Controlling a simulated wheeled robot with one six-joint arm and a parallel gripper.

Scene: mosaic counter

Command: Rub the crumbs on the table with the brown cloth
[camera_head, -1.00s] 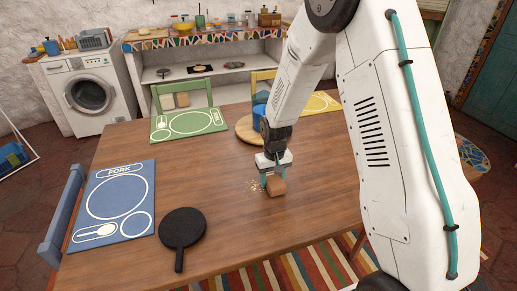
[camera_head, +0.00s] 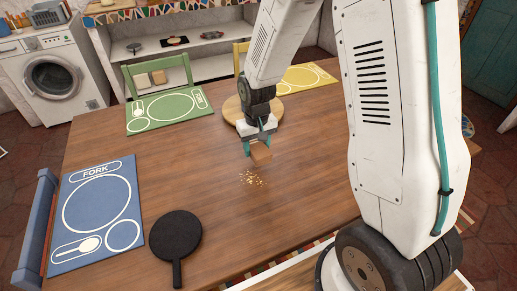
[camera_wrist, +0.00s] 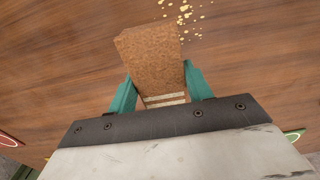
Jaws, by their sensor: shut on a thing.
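The brown cloth (camera_head: 261,154) is a small block-like brown piece held between the teal fingers of my gripper (camera_head: 259,141). In the wrist view the cloth (camera_wrist: 152,58) sticks out past the fingertips of my gripper (camera_wrist: 152,90), which is shut on it. The crumbs (camera_head: 251,178) are a scatter of small yellowish bits on the wooden table (camera_head: 205,165), just in front of the cloth in the head view. In the wrist view the crumbs (camera_wrist: 184,14) show at the top edge, close beside the cloth's far end. I cannot tell whether the cloth touches the table.
A black round pan or paddle (camera_head: 175,235) lies at the front left. A blue mat (camera_head: 97,213), a green mat (camera_head: 166,110) and a yellow mat (camera_head: 300,77) lie along the edges. A round wooden board (camera_head: 233,110) is behind my gripper. The table's middle left is clear.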

